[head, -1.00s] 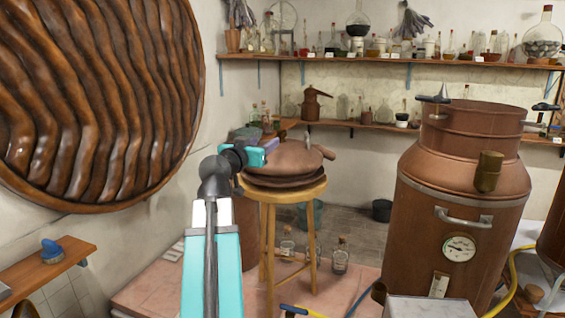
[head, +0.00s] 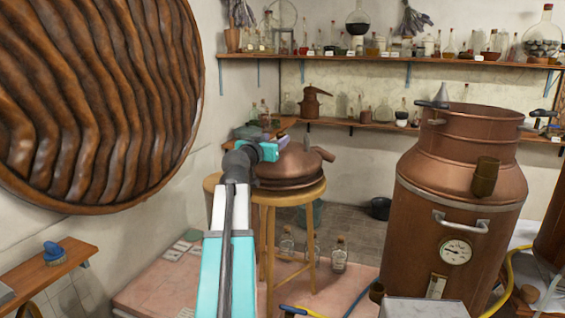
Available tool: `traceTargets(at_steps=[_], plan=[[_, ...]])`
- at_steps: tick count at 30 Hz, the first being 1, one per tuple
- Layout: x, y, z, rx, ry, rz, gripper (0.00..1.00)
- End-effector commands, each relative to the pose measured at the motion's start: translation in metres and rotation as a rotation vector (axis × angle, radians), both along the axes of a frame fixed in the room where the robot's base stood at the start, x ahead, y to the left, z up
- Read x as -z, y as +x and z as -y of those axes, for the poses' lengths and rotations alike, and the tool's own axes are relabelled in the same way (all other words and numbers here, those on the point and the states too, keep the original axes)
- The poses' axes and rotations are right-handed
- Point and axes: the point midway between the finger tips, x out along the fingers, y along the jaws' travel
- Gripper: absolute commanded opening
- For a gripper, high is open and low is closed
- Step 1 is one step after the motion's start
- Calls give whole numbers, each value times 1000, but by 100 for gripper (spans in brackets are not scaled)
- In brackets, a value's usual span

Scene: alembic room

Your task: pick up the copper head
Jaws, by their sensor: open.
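The copper head (head: 290,170) is a domed copper piece with a short spout pointing right. It sits on a round wooden stool (head: 285,194) left of the middle of the head view. My gripper (head: 278,146) is open at the upper left of the dome, close to its top. My forearm and wrist hide the left part of the stool. I cannot tell whether the fingers touch the dome or whether its top knob is between them.
A large copper still pot (head: 450,190) with a gauge stands on the right. Glass bottles (head: 338,254) stand on the floor behind the stool. A large rippled brown disc (head: 95,100) fills the upper left. Shelves with glassware (head: 400,62) line the back wall.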

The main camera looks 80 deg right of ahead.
Motion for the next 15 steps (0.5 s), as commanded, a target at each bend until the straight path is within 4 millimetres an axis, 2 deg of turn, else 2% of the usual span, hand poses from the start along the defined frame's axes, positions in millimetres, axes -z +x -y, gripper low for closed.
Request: traceTargets(at_steps=[15], plan=[[-1,-3,6,2,1,0,49]])
